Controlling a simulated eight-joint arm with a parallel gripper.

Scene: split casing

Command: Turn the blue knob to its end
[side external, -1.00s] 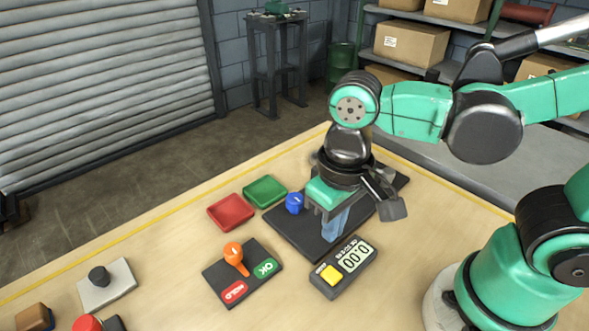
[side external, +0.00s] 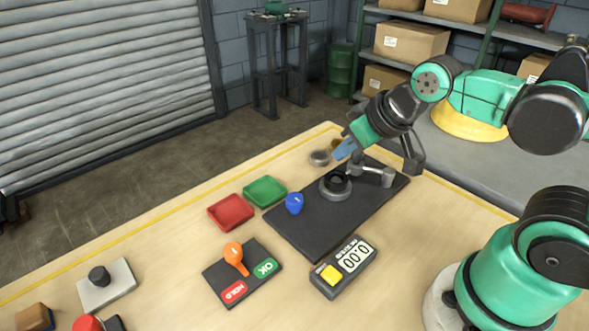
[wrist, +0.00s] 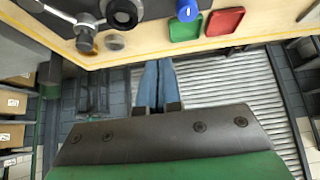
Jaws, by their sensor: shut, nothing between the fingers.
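The blue knob (side external: 294,203) sits at the left edge of a dark mat (side external: 300,238) on the table, with a small white mark on its top. It also shows at the top of the wrist view (wrist: 186,11). My gripper (side external: 343,149) is shut and empty, its blue fingers together and tilted toward the back left. It is in the air above the far part of the mat, up and to the right of the knob and apart from it. The shut fingers also show in the wrist view (wrist: 157,80).
A dark ring-shaped part in a grey holder (side external: 336,185) and a clamp arm (side external: 375,174) stand on the mat. Green (side external: 265,191) and red (side external: 231,212) trays lie left of it. An orange lever (side external: 235,257) and a scale display (side external: 344,267) are in front.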

